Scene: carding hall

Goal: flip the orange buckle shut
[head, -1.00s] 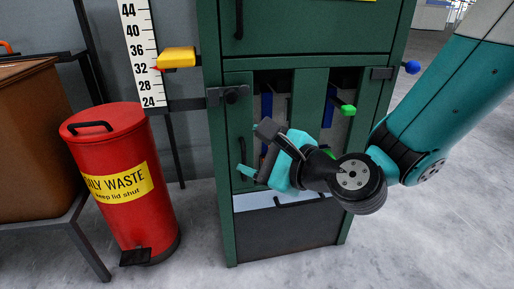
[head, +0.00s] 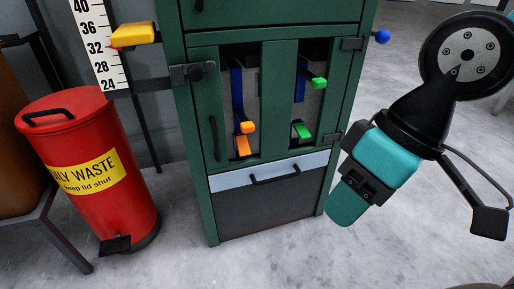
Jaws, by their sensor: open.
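The orange buckle (head: 247,127) sits in the left slot of the green cabinet, at the lower end of a dark blue upright bar (head: 237,90). An orange piece stands out there, and a second orange part (head: 242,145) shows just below it. Whether the two touch is too small to tell. My gripper (head: 350,200) is to the right of the cabinet, clear of the buckle, pointing down and to the left. It is open with nothing seen in it. One teal finger overlaps much of the other in this view.
The right slot holds a similar blue bar with a green upper piece (head: 319,82) and a green lower part (head: 301,130). The green cabinet (head: 281,95) has a black handle at left and a lower drawer. A red waste bin (head: 95,205) and yellow lever (head: 134,33) stand left.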

